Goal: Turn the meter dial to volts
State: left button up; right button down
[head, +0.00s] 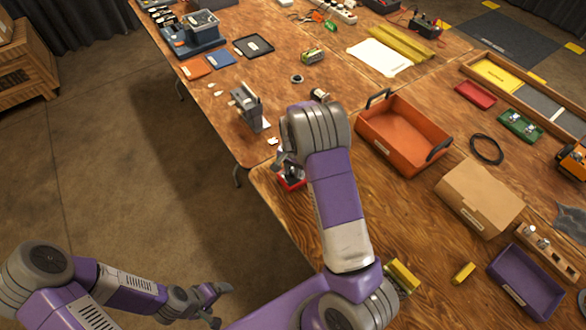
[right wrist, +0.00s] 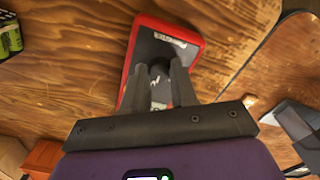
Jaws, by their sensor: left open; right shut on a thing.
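The meter (right wrist: 198,38), a dark-faced block with a red rim, lies on the wooden table near its edge. In the head view only a red corner of the meter (head: 291,184) shows below my right gripper (head: 290,165). In the right wrist view, my right gripper (right wrist: 160,82) is shut on the meter's small black dial (right wrist: 159,67). The fingers hide most of the dial and the marks around it, so I cannot tell its setting. My left gripper (head: 213,300) is open and empty, over the floor away from the table.
An orange bin (head: 402,135) and a cardboard box (head: 479,196) stand right of my right arm. A grey clamp-like device (head: 247,107) stands beyond the meter near the table's left edge. A purple tray (head: 525,283) and a small yellow block (head: 463,272) lie at the lower right.

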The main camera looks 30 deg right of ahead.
aim_at(293, 172)
jog(key=c, duration=0.9)
grip_release()
notch_tip(293, 172, up, 8)
jog(key=shift+f+p, duration=0.2)
jog(key=shift+p, duration=0.6)
